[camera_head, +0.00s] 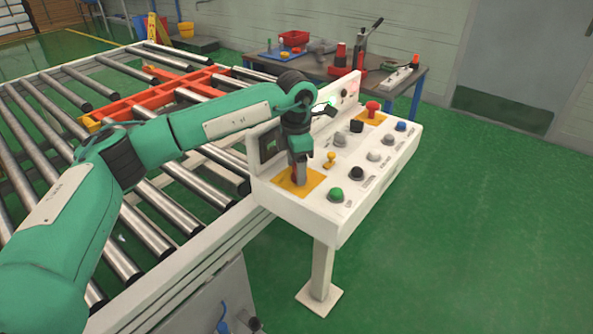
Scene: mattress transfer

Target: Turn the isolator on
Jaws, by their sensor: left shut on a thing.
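The isolator (313,184) is at the near left end of the white control panel (330,212), and its yellow plate shows around my gripper. My left gripper (298,178) points down over this plate and is shut on the isolator's handle. The fingers mostly hide the handle, so I cannot tell which way it is turned. My right gripper is out of view.
The panel also carries a green button (336,194), a black knob (357,173), a small yellow switch (329,160), a blue button (401,126) and a red mushroom button (372,107). The roller conveyor (180,240) lies left. A cluttered workbench (425,73) stands behind. Green floor is clear on the right.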

